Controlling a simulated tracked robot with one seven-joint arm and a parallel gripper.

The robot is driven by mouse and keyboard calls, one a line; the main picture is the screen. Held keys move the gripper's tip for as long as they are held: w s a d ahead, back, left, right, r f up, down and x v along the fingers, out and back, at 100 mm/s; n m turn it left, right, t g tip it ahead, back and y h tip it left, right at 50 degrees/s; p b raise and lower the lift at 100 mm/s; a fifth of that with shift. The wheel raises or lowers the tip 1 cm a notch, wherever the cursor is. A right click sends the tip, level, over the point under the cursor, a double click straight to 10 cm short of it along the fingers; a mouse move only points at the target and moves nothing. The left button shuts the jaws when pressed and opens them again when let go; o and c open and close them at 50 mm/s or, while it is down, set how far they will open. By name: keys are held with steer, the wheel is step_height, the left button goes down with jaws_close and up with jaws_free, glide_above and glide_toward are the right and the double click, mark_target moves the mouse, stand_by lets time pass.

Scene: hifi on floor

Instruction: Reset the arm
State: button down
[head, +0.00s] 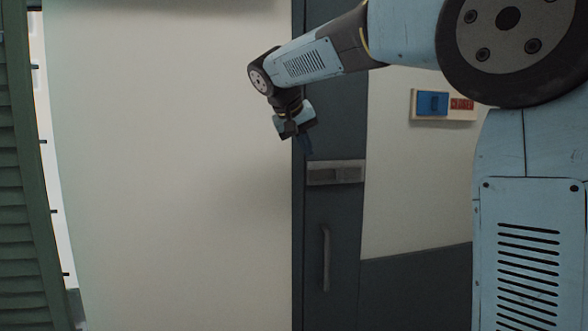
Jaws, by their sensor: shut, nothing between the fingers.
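My arm reaches in from the right of the head view, pale blue and black, and bends down at the wrist. My gripper (306,148) points downward in front of a dark door or panel edge. Its fingers are small and dark against the dark surface, and they are together with nothing visible between them. No object touches the gripper.
A dark door (340,215) with a metal plate (335,172) and a vertical handle (326,258) stands behind the gripper. A pale wall panel (180,170) fills the left middle. Green slatted shutter (25,190) at far left. A blue and red sign (442,105) hangs right.

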steer(key=s+d+f+y, duration=0.1)
steer(key=s+d+f, duration=0.2)
steer(key=s+d, duration=0.35)
steer(key=s+d+f+y, duration=0.1)
steer(key=s+d+f, duration=0.2)
steer(key=s, duration=0.6)
steer(key=s+d+f+y, duration=0.3)
steer(key=s+f, duration=0.9)
steer(key=s, duration=0.4)
steer(key=shift+d+f, duration=0.35)
steer(key=shift+d, duration=0.15)
